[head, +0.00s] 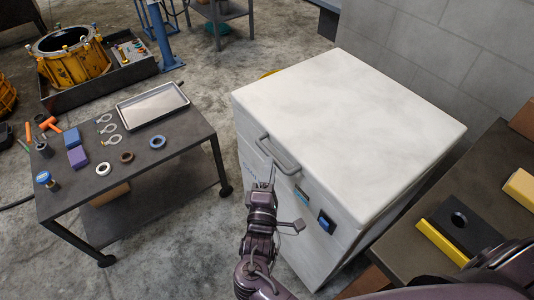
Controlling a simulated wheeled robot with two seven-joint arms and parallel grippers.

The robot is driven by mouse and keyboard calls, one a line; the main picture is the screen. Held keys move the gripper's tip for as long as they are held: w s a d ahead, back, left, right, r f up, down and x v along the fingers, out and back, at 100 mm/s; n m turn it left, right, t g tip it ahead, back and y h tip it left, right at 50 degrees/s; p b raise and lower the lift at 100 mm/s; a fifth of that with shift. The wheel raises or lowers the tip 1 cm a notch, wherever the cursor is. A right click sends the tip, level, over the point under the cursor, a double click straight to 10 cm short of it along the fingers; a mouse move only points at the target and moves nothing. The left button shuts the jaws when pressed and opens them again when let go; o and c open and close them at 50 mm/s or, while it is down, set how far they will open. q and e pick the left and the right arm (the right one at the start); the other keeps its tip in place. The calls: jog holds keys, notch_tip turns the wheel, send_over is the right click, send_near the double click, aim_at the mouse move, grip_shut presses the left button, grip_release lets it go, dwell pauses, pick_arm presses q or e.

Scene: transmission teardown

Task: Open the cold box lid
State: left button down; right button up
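The cold box (285,215) is a large white chest in the middle of the head view. Its lid (350,125) lies flat and closed on top. My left gripper is not in view.
A dark wheeled table (190,128) at left holds a metal tray (152,104), rings and blue and purple parts. A dark bench (480,190) with a black and yellow block stands close on the right. A grey wall (430,45) rises behind the box. Bare floor separates table and box.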

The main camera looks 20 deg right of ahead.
aim_at(272, 155)
jog(key=shift+x, duration=2.4)
jog(key=shift+a+f, duration=0.1)
jog(key=shift+f, duration=0.05)
jog(key=shift+c, duration=0.4)
grip_shut()
